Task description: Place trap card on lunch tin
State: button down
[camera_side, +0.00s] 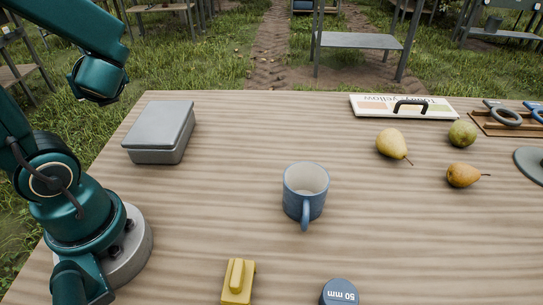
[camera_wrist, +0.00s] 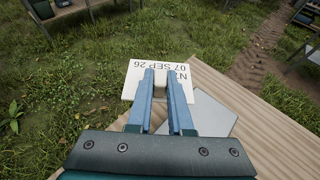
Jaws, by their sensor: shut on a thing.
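My gripper (camera_wrist: 160,82) shows only in the wrist view. Its two blue-grey fingers are shut on the trap card (camera_wrist: 134,78), a pale card printed with "07 SEP 26" that reads upside down. The fingers hide its lower middle. The lunch tin (camera_side: 158,135) is a closed grey box with a flat lid at the table's back left in the side view. It also shows in the wrist view (camera_wrist: 213,113), partly hidden behind the right finger, below and to the right of the card. The card appears apart from it. The side view does not show the card or gripper.
A blue mug (camera_side: 304,192) stands mid-table. A yellow object (camera_side: 238,282) and a dark "50 mm" disc (camera_side: 340,292) lie at the front. Pears (camera_side: 393,144) and a handled board (camera_side: 372,106) are at the right. The lunch tin's lid is bare; the table (camera_side: 215,215) around it is clear.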

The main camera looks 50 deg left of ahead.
jog(key=shift+s+a+r+n+g, duration=0.2)
jog(key=shift+s+n+g, duration=0.15)
jog(key=shift+s, duration=0.15)
jog(key=shift+s+a+r+n+g, duration=0.1)
jog(key=shift+s+r+n+g, duration=0.2)
jog(key=shift+s, duration=0.2)
send_over(164, 124)
notch_tip(164, 124, down, 7)
jog(key=shift+f, duration=2.05)
jog(key=shift+f, duration=0.15)
jog(key=c, duration=0.8)
grip_release()
jog(key=shift+c, duration=0.2)
